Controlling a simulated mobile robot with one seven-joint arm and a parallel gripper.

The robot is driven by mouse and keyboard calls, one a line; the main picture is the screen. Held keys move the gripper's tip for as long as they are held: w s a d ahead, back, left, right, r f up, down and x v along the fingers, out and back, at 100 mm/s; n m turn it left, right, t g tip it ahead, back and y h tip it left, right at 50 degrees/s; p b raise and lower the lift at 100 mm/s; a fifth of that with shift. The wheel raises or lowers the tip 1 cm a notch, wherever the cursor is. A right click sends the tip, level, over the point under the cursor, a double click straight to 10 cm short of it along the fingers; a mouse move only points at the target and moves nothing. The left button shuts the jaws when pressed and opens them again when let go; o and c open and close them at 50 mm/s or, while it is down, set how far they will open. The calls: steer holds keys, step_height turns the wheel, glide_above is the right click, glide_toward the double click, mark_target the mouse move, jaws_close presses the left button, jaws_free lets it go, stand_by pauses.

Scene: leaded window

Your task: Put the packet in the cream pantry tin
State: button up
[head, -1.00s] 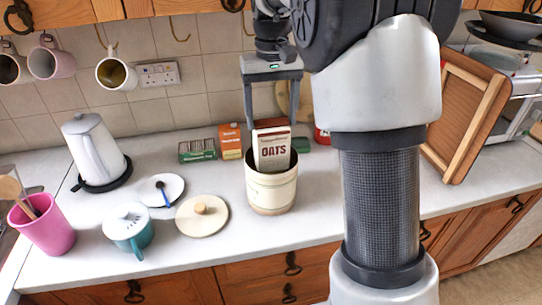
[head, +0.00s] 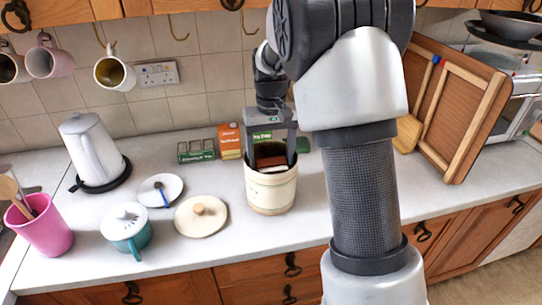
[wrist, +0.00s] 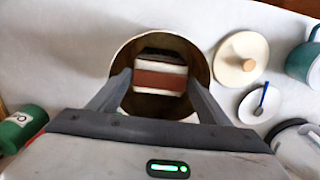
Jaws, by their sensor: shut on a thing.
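The cream pantry tin (head: 271,196) stands upright and open on the counter; its round rim also shows in the wrist view (wrist: 121,62). The packet (head: 273,169), white and red-brown, is down inside the tin, with only its top showing at the rim. The wrist view shows the packet (wrist: 161,80) end-on within the opening. My gripper (head: 272,160) points down with its fingers reaching into the tin's mouth, one on each side of the packet, and is shut on it. The packet's lower part is hidden by the tin wall.
A cream lid with a wooden knob (head: 201,216), a saucer with a blue spoon (head: 160,190) and a teal pot (head: 127,228) lie to the left. Small boxes (head: 229,141) stand close behind the tin. The counter front right of the tin is clear.

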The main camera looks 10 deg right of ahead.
steer(key=o, duration=1.7)
steer(key=shift+f, duration=0.1)
steer(key=shift+o, duration=0.2)
